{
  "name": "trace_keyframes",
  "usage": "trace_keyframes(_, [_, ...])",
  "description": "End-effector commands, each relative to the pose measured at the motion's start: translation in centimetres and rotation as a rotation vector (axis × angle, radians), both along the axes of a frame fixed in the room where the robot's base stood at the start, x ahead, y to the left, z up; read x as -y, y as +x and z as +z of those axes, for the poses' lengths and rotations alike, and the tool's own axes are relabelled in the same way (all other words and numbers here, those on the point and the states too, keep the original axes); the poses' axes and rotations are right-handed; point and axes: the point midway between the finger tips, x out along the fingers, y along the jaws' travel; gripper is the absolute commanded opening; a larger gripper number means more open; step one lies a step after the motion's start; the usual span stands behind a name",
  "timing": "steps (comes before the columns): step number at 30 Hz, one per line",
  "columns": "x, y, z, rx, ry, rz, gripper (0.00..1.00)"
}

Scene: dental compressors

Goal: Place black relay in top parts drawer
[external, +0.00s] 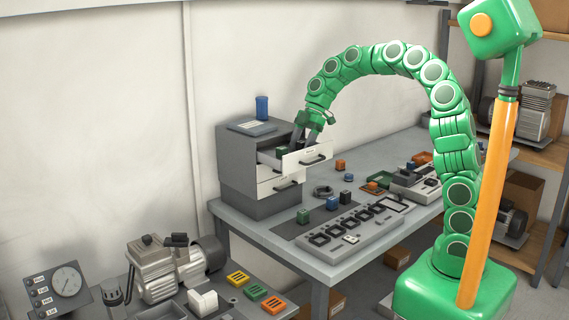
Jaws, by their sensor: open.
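The grey parts cabinet (236,165) stands on the workbench against the wall. Its top drawer (308,157), with a white front, is pulled open. My gripper (303,142) points down at the open top drawer, with its dark fingers apart just behind the drawer front. A dark block (283,151) shows inside the drawer, left of the fingers; I cannot tell exactly what it is. Anything between the fingers or below them is hidden by the fingers and the drawer front. A small black block (346,197), which may be a relay, stands on the bench.
A green block (302,216), a blue block (332,202) and an orange block (340,165) stand on the workbench (264,233). A grey panel (350,228) with several black sockets lies in front. A blue cup (262,107) stands on the cabinet. A compressor (165,268) is at lower left.

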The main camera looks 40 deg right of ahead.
Motion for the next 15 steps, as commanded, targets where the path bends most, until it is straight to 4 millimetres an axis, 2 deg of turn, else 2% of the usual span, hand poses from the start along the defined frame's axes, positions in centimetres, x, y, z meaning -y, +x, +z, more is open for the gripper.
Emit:
trace_keyframes(5, [0.9, 0.2, 1.6, 0.006, 0.001, -0.004, 0.61])
trace_keyframes(15, [3.9, 0.2, 6.7, 0.006, 0.001, -0.004, 0.61])
